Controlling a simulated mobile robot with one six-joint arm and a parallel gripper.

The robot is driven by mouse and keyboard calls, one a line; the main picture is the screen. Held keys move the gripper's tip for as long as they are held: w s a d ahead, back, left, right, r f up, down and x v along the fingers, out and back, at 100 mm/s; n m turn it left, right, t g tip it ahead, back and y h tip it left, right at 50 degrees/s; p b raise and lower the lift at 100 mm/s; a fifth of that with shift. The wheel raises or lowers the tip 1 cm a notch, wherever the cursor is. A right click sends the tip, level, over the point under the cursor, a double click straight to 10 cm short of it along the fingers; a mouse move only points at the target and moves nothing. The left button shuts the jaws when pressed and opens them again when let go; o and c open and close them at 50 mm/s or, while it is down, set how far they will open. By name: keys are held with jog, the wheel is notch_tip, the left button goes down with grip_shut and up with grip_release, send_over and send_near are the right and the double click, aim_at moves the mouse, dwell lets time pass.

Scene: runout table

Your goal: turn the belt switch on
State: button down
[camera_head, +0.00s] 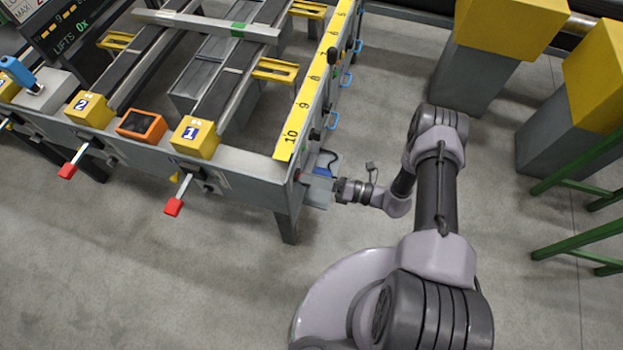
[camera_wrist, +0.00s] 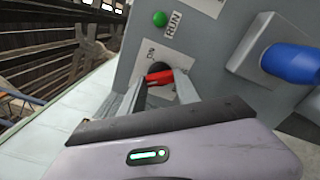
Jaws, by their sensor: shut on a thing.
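The belt switch has a red handle (camera_wrist: 161,77) set in a dark round opening on a grey panel (camera_wrist: 205,55). My gripper (camera_wrist: 160,92) is shut on the red handle, with one finger on each side of it. In the head view my gripper (camera_head: 336,190) reaches the grey box at the table's right end; the switch handle is hidden there.
A blue knob (camera_wrist: 292,64) on a grey base stands close to the right of the switch. The runout table (camera_head: 245,163) has red-tipped levers (camera_head: 173,207) along its front. Yellow-topped posts (camera_head: 510,27) and green rails (camera_head: 580,240) stand at right. The floor in front is clear.

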jog(key=shift+m+b, duration=2.6)
jog(key=shift+m, duration=5.5)
jog(key=c, duration=0.9)
grip_release()
jog(key=shift+d, duration=0.15)
